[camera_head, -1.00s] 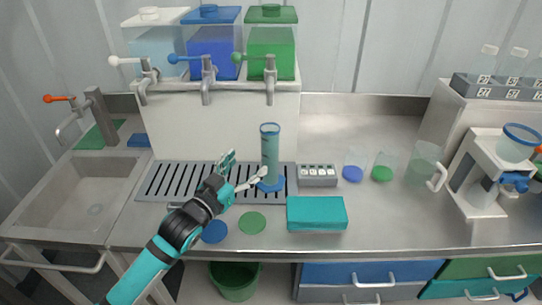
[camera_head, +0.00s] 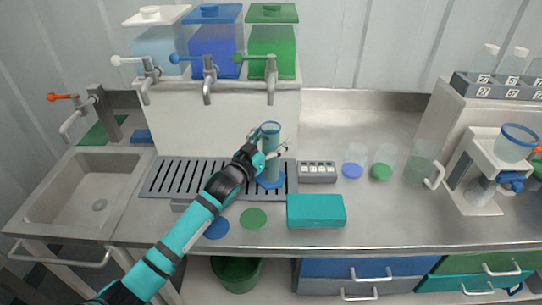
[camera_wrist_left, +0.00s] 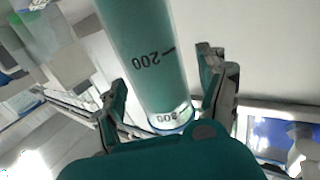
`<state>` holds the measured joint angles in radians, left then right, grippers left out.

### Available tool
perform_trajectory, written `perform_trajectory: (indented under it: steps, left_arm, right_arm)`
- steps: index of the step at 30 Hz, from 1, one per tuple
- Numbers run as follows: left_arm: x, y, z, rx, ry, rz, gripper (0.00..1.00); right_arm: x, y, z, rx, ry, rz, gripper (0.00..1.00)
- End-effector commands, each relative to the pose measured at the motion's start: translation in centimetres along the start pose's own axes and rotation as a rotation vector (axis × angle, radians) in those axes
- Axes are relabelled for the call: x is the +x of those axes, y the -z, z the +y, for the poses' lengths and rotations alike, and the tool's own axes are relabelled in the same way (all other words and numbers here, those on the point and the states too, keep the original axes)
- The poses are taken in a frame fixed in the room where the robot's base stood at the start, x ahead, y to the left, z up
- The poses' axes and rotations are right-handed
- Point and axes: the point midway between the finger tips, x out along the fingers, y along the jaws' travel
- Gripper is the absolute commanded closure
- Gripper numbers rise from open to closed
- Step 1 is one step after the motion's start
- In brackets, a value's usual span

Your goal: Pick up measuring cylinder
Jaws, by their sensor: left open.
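The measuring cylinder (camera_head: 271,137) is a tall, clear teal tube with a blue rim and a blue base. It stands upright on the right end of the slotted drain grate. My left gripper (camera_head: 271,148) is at the cylinder's upper half, open, with one finger on either side. In the left wrist view gaps show between the left gripper (camera_wrist_left: 168,95) and the tube. My right gripper is not in view.
A grey button box (camera_head: 317,172) stands close right of the cylinder, with a teal box (camera_head: 316,211) in front. Taps (camera_head: 271,80) under coloured tanks overhang behind. Beakers (camera_head: 384,160) stand further right. The sink (camera_head: 88,190) is at the left.

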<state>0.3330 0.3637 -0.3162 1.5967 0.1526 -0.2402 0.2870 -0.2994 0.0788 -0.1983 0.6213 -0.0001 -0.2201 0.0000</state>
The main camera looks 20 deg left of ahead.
Motion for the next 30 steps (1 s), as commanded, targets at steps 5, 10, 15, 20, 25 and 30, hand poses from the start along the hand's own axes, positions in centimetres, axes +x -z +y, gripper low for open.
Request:
perform_trajectory:
  steps: [5, 10, 15, 20, 25, 30]
  left_arm:
    - [-0.04, -0.04, 0.00, 0.000, 0.000, 0.000, 0.31]
    - [-0.05, -0.05, -0.01, 0.000, 0.000, -0.001, 0.54]
    - [-0.06, -0.05, -0.01, 0.000, 0.000, -0.001, 0.76]
    - [-0.07, -0.06, -0.01, 0.000, 0.000, -0.001, 0.97]
    - [-0.05, 0.16, -0.01, 0.001, 0.000, 0.003, 1.00]
    - [-0.05, 0.18, -0.02, 0.001, 0.000, 0.003, 1.00]
  right_arm:
    - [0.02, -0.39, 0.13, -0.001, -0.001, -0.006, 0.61]
    - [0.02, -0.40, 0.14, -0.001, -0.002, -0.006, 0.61]
    - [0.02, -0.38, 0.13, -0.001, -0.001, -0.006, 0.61]
    - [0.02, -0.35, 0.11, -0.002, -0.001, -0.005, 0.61]
    - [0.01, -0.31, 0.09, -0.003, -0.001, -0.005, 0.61]
    - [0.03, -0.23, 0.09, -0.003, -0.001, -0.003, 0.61]
